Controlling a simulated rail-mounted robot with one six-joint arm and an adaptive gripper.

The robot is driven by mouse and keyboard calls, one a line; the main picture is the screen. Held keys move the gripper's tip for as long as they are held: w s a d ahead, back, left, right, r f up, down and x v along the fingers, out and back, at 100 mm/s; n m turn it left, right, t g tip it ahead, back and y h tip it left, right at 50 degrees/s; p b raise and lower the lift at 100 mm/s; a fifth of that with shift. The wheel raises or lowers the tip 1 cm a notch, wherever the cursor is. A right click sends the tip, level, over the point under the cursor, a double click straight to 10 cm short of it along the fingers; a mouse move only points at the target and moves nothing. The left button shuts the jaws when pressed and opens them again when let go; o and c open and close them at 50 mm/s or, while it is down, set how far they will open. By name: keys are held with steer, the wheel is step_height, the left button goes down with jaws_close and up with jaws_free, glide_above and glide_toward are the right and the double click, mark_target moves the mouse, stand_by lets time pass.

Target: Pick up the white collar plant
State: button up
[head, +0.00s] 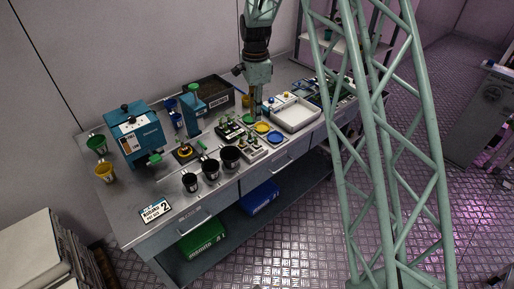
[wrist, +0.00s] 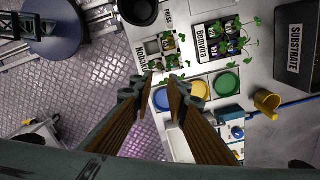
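Small green seedlings stand in two trays on the bench, a nearer tray (head: 254,151) and a farther tray (head: 229,132). In the wrist view they are the tray with a dark-lettered label (wrist: 143,56) and the "Bonvira" tray (wrist: 202,45). The collars are too small for me to tell surely which plant has a white one. My gripper (wrist: 158,82) is open, its two fingers apart with nothing held between them. It points down above the bench, close to the seedling trays and the coloured dishes; it also shows in the head view (head: 256,108).
Yellow (head: 262,128), blue (head: 276,138) and green dishes lie beside the trays. Black pots (head: 211,168) line the front edge. A white tray (head: 292,113) is to the right, a black "SUBSTRATE" box (wrist: 300,45) behind, and a blue machine (head: 135,132) at left.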

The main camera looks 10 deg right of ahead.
glide_above(257, 145)
steer(key=w, duration=0.1)
steer(key=shift+a+f, duration=0.15)
steer(key=shift+f, duration=4.15)
steer(key=shift+f, duration=0.1)
steer(key=shift+f+p, duration=0.4)
steer(key=shift+f, duration=2.1)
jaws_close()
steer(key=shift+r, duration=0.15)
